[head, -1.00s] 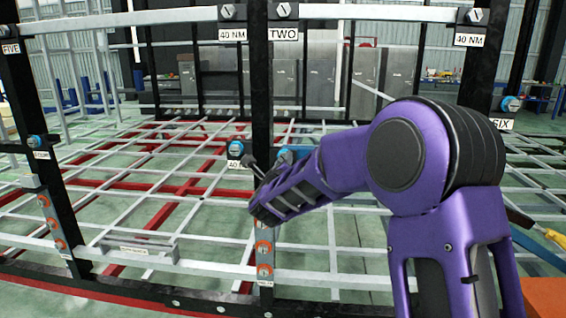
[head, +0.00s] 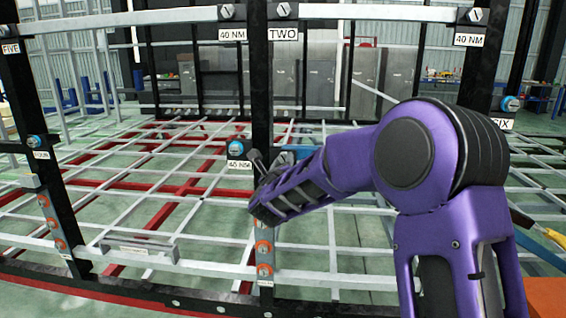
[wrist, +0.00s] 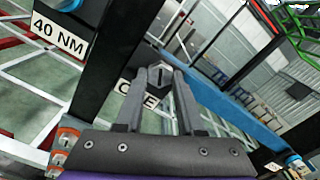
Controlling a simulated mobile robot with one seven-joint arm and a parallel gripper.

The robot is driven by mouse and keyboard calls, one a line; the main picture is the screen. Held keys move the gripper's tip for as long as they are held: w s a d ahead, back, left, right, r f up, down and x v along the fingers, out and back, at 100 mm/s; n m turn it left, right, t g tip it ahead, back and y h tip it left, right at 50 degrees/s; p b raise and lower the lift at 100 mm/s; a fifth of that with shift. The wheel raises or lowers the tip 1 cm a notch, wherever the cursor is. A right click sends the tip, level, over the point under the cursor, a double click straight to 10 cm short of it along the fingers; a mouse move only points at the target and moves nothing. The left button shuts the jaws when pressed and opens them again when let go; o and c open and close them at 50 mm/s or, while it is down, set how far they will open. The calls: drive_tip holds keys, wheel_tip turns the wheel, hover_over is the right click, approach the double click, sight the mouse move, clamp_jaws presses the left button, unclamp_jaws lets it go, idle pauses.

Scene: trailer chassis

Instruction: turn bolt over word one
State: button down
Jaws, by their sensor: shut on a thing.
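A dark grey bolt (wrist: 158,73) with a slotted head sits above a white label (wrist: 126,88) in the wrist view. The label's middle letter is covered by a finger; "O" and "E" show, which fits ONE. My gripper (wrist: 161,76) has a finger on each side of the bolt head and is shut on it. In the head view, my gripper (head: 258,162) reaches to the black middle post (head: 262,95); the bolt and its label are hidden there.
A blue-ringed bolt (head: 237,147) with a "40 NM" label (head: 239,166) sits just left of my gripper. Orange-ringed bolts (head: 264,248) run down the plate below. A "TWO" label (head: 283,35) is higher on the post. A blue beam (wrist: 228,100) runs close by on the right.

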drive_tip(key=c, duration=0.8)
unclamp_jaws()
drive_tip(key=shift+s+f, duration=0.1)
drive_tip(key=shift+f, duration=0.15)
drive_tip(key=shift+o, duration=1.4)
drive_tip(key=shift+r, duration=0.15)
drive_tip(key=s, duration=1.7)
drive_tip(key=shift+s+a, duration=0.2)
drive_tip(key=shift+a, duration=0.1)
drive_tip(key=shift+w+r, duration=0.1)
